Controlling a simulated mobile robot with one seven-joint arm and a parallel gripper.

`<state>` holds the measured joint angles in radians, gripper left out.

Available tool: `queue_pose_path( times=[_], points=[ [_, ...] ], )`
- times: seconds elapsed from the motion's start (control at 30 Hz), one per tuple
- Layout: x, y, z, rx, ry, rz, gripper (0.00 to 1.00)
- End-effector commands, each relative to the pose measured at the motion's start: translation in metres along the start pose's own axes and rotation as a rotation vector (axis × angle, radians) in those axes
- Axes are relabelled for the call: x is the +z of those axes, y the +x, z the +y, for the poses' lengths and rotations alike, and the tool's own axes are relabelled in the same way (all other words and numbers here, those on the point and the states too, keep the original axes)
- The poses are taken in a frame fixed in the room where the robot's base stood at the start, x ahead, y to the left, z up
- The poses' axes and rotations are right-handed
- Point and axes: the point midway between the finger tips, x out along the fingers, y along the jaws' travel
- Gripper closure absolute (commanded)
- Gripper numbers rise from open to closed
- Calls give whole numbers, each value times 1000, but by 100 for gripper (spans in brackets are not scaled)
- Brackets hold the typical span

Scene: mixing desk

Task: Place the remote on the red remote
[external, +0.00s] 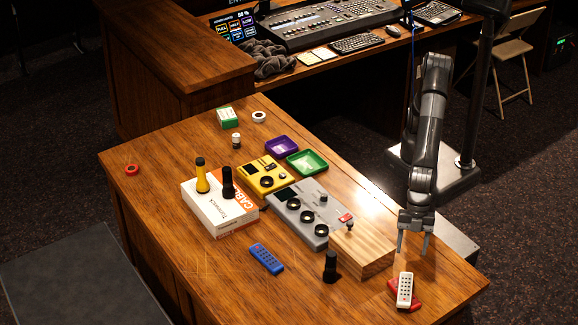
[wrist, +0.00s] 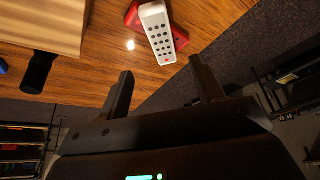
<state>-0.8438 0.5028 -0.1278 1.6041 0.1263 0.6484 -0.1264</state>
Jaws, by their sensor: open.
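A white remote (external: 405,288) with dark buttons lies on top of the red remote (external: 418,300) near the front right corner of the desk. The red remote is mostly covered and shows at the edges. In the wrist view the white remote (wrist: 156,28) lies across the red remote (wrist: 131,16). A blue remote (external: 266,259) lies flat near the desk's front edge. My gripper (external: 412,250) is open and empty, above the desk and apart from the remotes. Its two fingers also show in the wrist view (wrist: 158,80).
A wooden block (external: 362,250) stands left of my gripper, beside a grey mixer (external: 300,212). A black bottle-like object (external: 330,267) stands in front of the block. A white box (external: 215,215), a yellow device (external: 262,176) and green tray (external: 307,162) are farther left. The desk's right edge is close.

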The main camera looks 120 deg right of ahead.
Motion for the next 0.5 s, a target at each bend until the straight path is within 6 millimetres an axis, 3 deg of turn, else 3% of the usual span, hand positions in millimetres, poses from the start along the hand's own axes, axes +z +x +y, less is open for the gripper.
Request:
queue_pose_path(
  times=[0.27, 0.37, 0.5],
  points=[
    [1, -4, 3, 1, 5, 1, 39],
    [6, -20, 18, 7, 29, 6, 39],
    [28, -67, 59, 24, 100, 17, 39]
  ],
)
